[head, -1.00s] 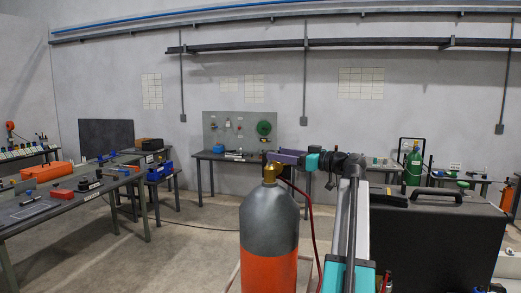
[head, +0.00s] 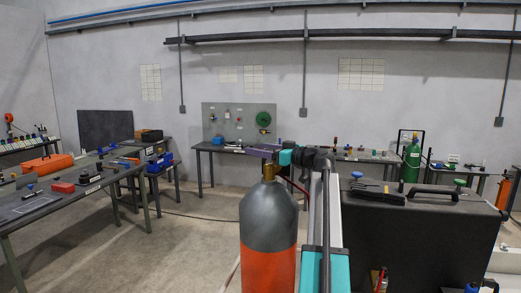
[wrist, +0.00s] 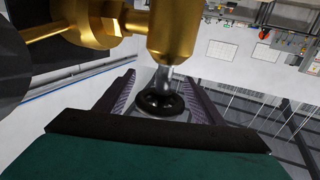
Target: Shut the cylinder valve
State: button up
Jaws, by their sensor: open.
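The gas cylinder (head: 268,222) stands upright in the head view, grey at the top and orange below. Its brass valve (head: 268,173) is on top; in the wrist view the brass body (wrist: 172,32) fills the upper middle. A metal stem leads from it to a black handwheel (wrist: 160,103). My gripper (head: 258,152) is at the valve's top in the head view. In the wrist view its open purple jaws (wrist: 165,78) stand on either side of the handwheel, with gaps visible. The handwheel is hidden in the head view.
A large black case (head: 410,240) stands at the right, with tools on top. A workbench (head: 60,215) with tools and boxes is at the left. A green cylinder (head: 412,162) stands farther back. The floor left of the gas cylinder is clear.

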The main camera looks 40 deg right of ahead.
jog(key=shift+c, duration=0.2)
jog(key=c, duration=1)
